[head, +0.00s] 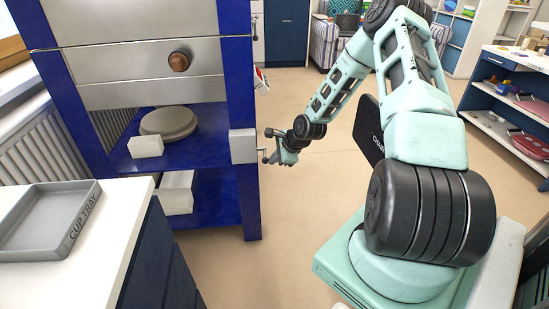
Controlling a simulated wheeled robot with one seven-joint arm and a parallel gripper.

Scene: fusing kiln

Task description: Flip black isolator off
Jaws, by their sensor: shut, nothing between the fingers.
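I cannot make out a black isolator for certain in the head view. A light grey box (243,146) is fixed on the right blue post of the kiln frame; no black switch shows on its visible faces. A small red and white item (261,79) sticks out from the kiln's right side, higher up, too small to tell what it is. My gripper (266,146) is at the end of the pale green arm, just right of the grey box. It is shut and empty. I cannot tell whether it touches the box or the post.
The kiln (150,72) has a grey front with a round brown knob (179,61). Its blue shelf (205,125) bears round grey discs (169,122) and a white block (145,146). A grey cup tray (45,222) lies on the white counter at left. Open floor lies right of the kiln.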

